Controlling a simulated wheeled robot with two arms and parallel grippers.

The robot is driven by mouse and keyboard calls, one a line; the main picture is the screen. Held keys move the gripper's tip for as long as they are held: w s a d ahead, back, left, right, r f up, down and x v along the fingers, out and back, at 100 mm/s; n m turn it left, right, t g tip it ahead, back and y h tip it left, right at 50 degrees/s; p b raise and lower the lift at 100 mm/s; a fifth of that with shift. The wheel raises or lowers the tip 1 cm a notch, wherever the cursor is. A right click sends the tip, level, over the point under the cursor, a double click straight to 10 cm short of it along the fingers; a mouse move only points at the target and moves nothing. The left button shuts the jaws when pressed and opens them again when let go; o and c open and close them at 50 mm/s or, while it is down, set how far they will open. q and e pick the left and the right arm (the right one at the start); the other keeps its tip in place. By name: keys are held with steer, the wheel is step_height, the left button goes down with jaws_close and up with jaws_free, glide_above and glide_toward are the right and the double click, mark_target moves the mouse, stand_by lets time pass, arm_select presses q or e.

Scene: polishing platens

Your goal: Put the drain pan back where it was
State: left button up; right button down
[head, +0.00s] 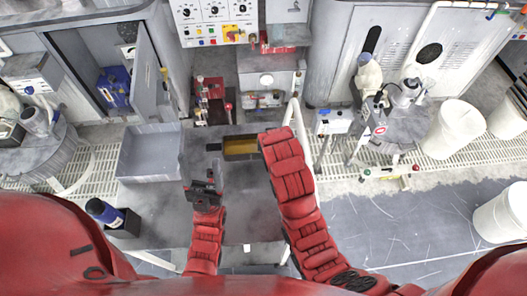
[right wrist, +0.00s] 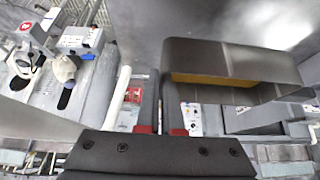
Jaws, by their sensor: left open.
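The drain pan (head: 240,147) is a dark grey, shallow open box with a yellow-brown inside, just left of my right wrist in the head view. In the right wrist view the drain pan (right wrist: 235,60) is large, its near end against the fingers of my right gripper (right wrist: 167,105). Those fingers are close together, seemingly on the pan's end wall; the exact contact is partly hidden. In the head view my right arm covers that gripper. My left gripper (head: 204,182) is open and empty, left of and nearer than the pan, above the grey table (head: 245,200).
A large grey open bin (head: 150,152) is at the table's left. A blue bottle (head: 103,211) in a dark holder is at its near left. A polishing station (head: 400,125) and white buckets (head: 452,130) stand right. A cabinet door (head: 147,75) hangs open at the back left.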

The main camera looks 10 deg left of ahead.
step_height(320, 180, down, 6)
steer(key=shift+f+b, duration=0.2)
steer(key=shift+b, duration=0.4)
steer(key=shift+w, duration=0.1)
steer(key=shift+f, duration=0.1)
steer(key=c, duration=1.1)
jaws_free()
